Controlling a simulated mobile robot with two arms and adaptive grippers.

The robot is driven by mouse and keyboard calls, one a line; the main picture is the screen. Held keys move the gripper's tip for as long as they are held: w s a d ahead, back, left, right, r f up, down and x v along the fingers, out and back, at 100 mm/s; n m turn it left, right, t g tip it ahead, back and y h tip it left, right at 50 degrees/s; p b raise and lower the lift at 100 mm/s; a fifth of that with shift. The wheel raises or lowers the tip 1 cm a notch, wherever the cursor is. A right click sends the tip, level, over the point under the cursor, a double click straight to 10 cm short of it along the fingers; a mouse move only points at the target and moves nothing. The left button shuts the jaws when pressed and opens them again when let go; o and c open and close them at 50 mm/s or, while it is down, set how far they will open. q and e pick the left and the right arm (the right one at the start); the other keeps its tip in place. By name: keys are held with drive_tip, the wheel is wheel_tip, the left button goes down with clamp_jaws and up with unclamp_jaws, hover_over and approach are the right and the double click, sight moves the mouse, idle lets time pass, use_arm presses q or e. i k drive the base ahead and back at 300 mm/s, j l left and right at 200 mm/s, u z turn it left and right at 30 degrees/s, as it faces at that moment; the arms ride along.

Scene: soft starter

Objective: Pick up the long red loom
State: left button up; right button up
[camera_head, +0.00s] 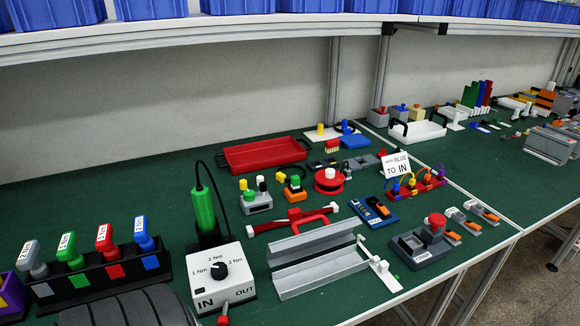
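The long red loom (294,220) lies on the green table top, just behind the grey metal channel (318,262). It is a red bar with dark bands near its ends and a raised red part in its middle. It runs from lower left to upper right. Neither of my grippers is in view, and nothing is seen touching the loom.
Left of the loom stand a green screwdriver (204,210) and a white torque box (220,278). Behind it are small button blocks (256,198) and a red tray (264,155). Blue bins (152,8) line the shelf above.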

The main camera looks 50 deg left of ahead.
sight(294, 215)
drive_tip(key=u, duration=1.3)
